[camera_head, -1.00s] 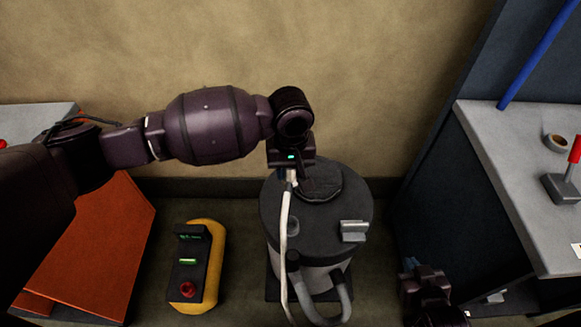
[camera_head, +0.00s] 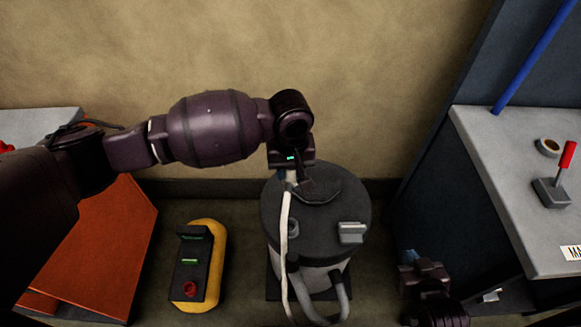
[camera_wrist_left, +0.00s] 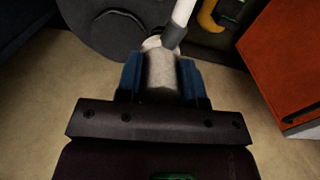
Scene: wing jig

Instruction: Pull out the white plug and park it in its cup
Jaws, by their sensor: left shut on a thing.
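My left gripper (camera_head: 291,171) is over the rear left part of the round black top of a drum-shaped machine (camera_head: 325,222). In the left wrist view its blue fingers (camera_wrist_left: 161,80) are shut on the pale body of the white plug (camera_wrist_left: 161,72). A grey sleeve and white cable (camera_wrist_left: 183,12) lead away from the plug. In the head view the gripper mostly hides the plug, and the white cable (camera_head: 284,230) hangs down the machine's front.
A grey block (camera_head: 351,232) stands on the machine's top, and a grey hose (camera_head: 338,298) loops at its front. A yellow and black control box (camera_head: 198,265) is on the floor at left. An orange panel (camera_head: 105,245) and a grey bench (camera_head: 515,190) flank the space.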

